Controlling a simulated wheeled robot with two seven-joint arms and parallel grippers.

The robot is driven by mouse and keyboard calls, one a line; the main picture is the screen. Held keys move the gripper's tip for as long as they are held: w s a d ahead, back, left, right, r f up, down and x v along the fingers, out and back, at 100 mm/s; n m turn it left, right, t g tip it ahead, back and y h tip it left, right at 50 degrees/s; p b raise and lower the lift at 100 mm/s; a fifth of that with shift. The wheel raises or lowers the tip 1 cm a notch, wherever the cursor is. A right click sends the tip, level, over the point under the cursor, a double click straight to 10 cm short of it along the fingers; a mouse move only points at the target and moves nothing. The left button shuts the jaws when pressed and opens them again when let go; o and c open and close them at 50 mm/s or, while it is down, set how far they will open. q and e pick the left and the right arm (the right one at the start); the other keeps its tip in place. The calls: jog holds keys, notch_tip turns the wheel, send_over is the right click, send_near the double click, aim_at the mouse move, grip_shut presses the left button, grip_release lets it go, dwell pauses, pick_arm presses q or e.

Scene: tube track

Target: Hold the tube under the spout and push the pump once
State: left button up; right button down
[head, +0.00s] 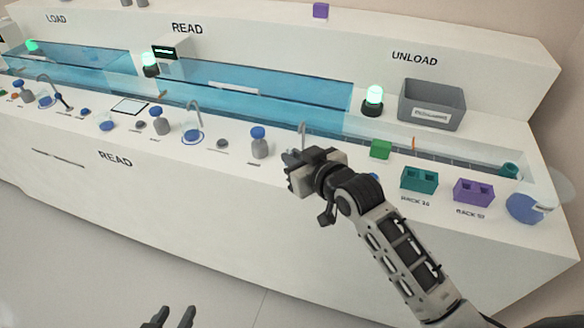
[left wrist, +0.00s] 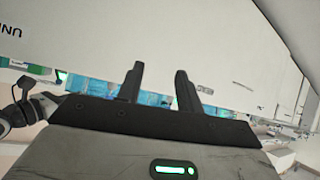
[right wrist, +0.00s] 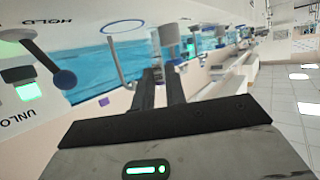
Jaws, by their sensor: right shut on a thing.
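My right gripper (head: 297,174) is at the counter's front edge, just below a thin curved spout (head: 302,132). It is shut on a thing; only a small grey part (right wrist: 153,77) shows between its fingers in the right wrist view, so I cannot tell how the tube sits. In the head view the gripper hides it. A grey pump bottle with a blue top (head: 259,142) stands left of this spout, apart from the gripper. Another spout with a blue ring (head: 194,122) is further left. My left gripper (head: 170,318) is open and empty, low in front of the counter.
A green block (head: 380,149), a teal rack (head: 419,179) and a purple rack (head: 473,191) stand right of my right gripper. A grey bin (head: 432,104) is behind them. Several blue-topped bottles line the counter leftward. The floor before the counter is clear.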

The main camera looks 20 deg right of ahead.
jog(key=shift+w+d+f+b, duration=0.4)
jog(key=shift+w+f+b, duration=0.05)
jog(key=shift+w+b, duration=0.15)
jog(key=shift+w+d+r, duration=0.1)
jog(key=shift+w+d, duration=0.1)
pick_arm(q)
jog(key=shift+d+f, duration=0.2)
jog(key=shift+d, duration=0.05)
pick_arm(e)
jog(key=shift+w+d, duration=0.35)
jog(key=shift+w, duration=0.25)
pick_arm(q)
jog(key=shift+r+p, duration=0.25)
jog(key=shift+p, duration=0.05)
pick_arm(e)
jog(key=shift+w+d, duration=0.15)
jog(key=shift+w+d, duration=0.1)
jog(key=shift+w+d, duration=0.3)
jog(key=shift+w, duration=0.15)
jog(key=shift+w+d, duration=0.3)
jog(key=shift+w, duration=0.2)
pick_arm(q)
jog(key=shift+r, duration=0.1)
